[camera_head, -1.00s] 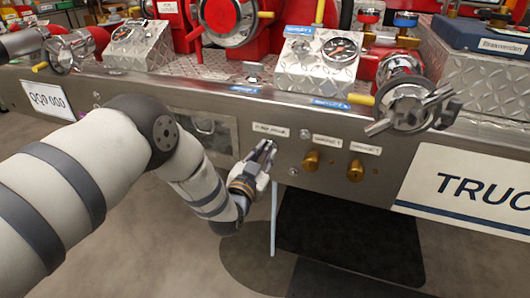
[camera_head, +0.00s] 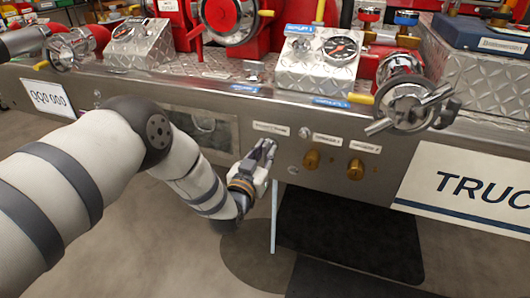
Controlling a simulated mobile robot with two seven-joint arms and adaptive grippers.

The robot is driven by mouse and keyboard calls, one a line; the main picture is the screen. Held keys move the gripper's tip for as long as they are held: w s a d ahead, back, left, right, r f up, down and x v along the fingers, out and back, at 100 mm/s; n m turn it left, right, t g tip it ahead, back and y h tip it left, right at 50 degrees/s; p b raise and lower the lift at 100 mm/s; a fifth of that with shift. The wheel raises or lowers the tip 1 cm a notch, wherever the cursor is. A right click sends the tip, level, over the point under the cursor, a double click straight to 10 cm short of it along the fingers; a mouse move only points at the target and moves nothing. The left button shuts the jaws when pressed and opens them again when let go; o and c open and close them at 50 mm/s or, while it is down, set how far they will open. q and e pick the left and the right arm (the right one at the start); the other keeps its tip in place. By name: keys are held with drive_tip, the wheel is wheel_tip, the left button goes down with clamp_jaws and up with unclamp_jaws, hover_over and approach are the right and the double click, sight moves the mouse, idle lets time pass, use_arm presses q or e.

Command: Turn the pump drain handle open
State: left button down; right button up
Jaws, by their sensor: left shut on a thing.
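My left gripper (camera_head: 264,153) is at the front of the metal bumper (camera_head: 225,97), just below a small white label (camera_head: 270,128) that is too blurred to read with certainty. Its fingers are close together at the bumper face, shut on a small part that they hide. The pump drain handle is not clearly visible; the fingers cover the spot under the label. A pale blue vertical streak (camera_head: 274,215), like a stream of water, runs down from just below the gripper toward the floor. My right gripper is not in view.
Two brass knobs (camera_head: 311,159) (camera_head: 355,170) with labels sit right of the gripper. A large metal valve with a lever (camera_head: 405,108) sticks out above right. A gauge box (camera_head: 318,62) stands on the bumper. A dark mat (camera_head: 350,235) lies on the floor below.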

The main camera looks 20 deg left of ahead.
use_arm(q)
drive_tip(key=c, duration=1.7)
unclamp_jaws()
drive_tip(key=s, duration=1.2)
drive_tip(key=shift+a, duration=0.25)
